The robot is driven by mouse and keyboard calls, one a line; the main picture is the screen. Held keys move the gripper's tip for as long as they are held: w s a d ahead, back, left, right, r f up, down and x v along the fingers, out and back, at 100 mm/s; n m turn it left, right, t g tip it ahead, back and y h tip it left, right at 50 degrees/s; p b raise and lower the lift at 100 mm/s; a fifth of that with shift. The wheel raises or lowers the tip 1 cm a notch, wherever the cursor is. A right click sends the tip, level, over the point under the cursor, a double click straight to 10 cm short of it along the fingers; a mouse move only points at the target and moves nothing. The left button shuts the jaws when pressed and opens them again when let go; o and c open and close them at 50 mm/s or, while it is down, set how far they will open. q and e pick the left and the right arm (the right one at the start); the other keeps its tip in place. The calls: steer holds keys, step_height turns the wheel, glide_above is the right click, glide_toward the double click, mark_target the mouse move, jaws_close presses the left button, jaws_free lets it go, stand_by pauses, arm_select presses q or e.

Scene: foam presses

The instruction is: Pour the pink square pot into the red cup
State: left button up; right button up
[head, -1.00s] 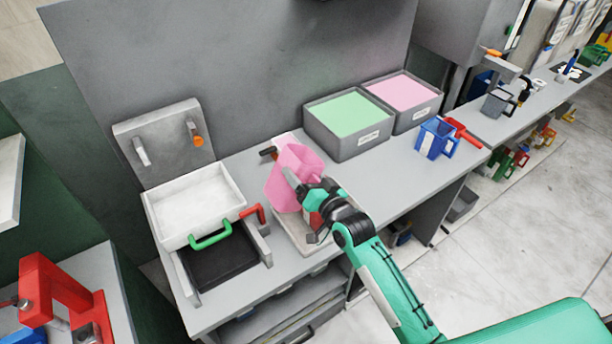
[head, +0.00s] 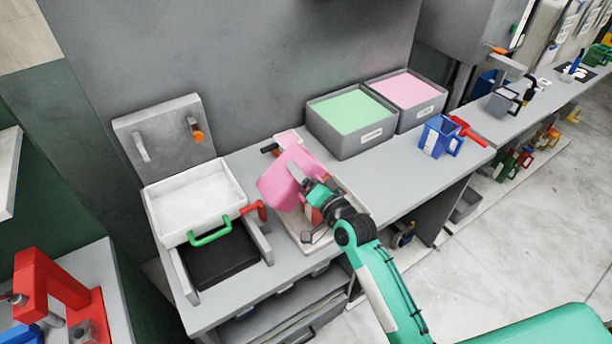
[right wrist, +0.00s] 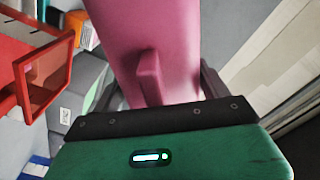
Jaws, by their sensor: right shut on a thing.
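The pink square pot (head: 279,184) is held above the light tray (head: 304,244) on the bench in the head view, strongly tipped toward the left. My right gripper (head: 313,190) is shut on it. In the right wrist view the pot (right wrist: 160,45) fills the middle, with its grip tab between my gripper's fingers (right wrist: 155,90). The red cup (right wrist: 48,75) shows at the left of the right wrist view, with its square rim in sight. In the head view it is mostly hidden behind the pot and gripper. No stream from the pot can be made out. My left gripper is not in view.
Bins with green (head: 352,112) and pink (head: 409,89) contents stand at the back. A blue cup (head: 440,137) stands right. The bench between it and the tray is clear.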

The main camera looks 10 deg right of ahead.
steer(key=shift+d+f+m+b, duration=0.1)
steer(key=shift+f+m+b, duration=0.4)
steer(key=shift+m, duration=0.25)
steer(key=shift+f+m+b, duration=0.35)
steer(key=shift+m+b, duration=0.15)
steer(key=shift+m, duration=0.25)
steer(key=shift+f+m, duration=0.25)
steer(key=shift+m, duration=0.05)
steer(key=shift+w+d+f+m, duration=0.15)
steer(key=shift+f+m, duration=0.3)
steer(key=shift+m, duration=0.25)
steer(key=shift+f, duration=0.1)
steer(key=shift+d+f+m, duration=0.25)
steer(key=shift+f+m, duration=0.4)
steer(key=shift+m, duration=0.25)
steer(key=shift+w+d+f+m, duration=0.2)
steer(key=shift+d+m, duration=0.1)
steer(key=shift+m, duration=0.6)
steer(key=shift+d+r+m+p, duration=0.15)
steer(key=shift+m+p, duration=0.15)
steer(key=shift+m, duration=0.2)
steer(key=shift+d+m, duration=0.1)
steer(key=shift+m, duration=0.2)
